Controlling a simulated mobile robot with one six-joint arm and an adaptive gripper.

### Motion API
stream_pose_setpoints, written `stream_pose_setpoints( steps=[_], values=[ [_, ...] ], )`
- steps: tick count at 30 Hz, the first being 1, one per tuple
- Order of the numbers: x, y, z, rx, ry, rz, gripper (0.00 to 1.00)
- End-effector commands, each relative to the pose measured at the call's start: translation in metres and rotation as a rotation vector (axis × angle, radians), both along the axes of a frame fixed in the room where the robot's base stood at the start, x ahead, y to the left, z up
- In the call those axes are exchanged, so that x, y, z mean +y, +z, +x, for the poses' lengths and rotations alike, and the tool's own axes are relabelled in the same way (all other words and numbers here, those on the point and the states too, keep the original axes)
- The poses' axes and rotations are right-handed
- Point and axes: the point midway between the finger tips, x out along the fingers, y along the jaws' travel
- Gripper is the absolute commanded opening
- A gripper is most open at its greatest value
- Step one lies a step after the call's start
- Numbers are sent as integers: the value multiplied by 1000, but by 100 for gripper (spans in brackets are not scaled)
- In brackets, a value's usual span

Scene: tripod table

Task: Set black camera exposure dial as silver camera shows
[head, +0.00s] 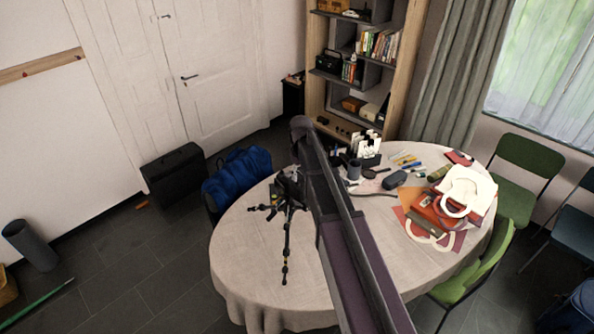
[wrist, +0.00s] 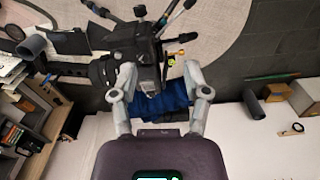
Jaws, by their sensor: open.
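A black camera (wrist: 133,42) sits on a tripod, whose dark legs (head: 286,245) stand on the round table in the head view. In the head view my arm covers part of the camera (head: 288,184). In the wrist view my gripper (wrist: 161,77) is open, its two grey fingers on either side of the camera's near end. Nothing is clearly held, and I cannot tell whether a finger touches the camera. The exposure dial and its setting are too small to read. I cannot make out a silver camera in either view.
The round table (head: 245,262) has a pale cloth. A dark cup (head: 354,169), a grey case (head: 395,179) and a red bag (head: 437,213) lie to the right of my arm. A blue bundle (head: 238,176) is at the table's left edge.

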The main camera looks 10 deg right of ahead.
Motion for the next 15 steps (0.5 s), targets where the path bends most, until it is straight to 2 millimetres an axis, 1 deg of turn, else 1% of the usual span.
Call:
stream_pose_setpoints(
  steps=[1, 3, 6, 10, 15],
  values=[
    [0, 19, 18, 0, 24, 0, 61],
    [0, 28, 31, 0, 55, 1, 61],
    [0, 39, 45, 0, 91, 1, 61],
    [0, 46, 56, 0, 121, 1, 61],
    [0, 47, 60, 0, 136, 1, 61]
  ],
)
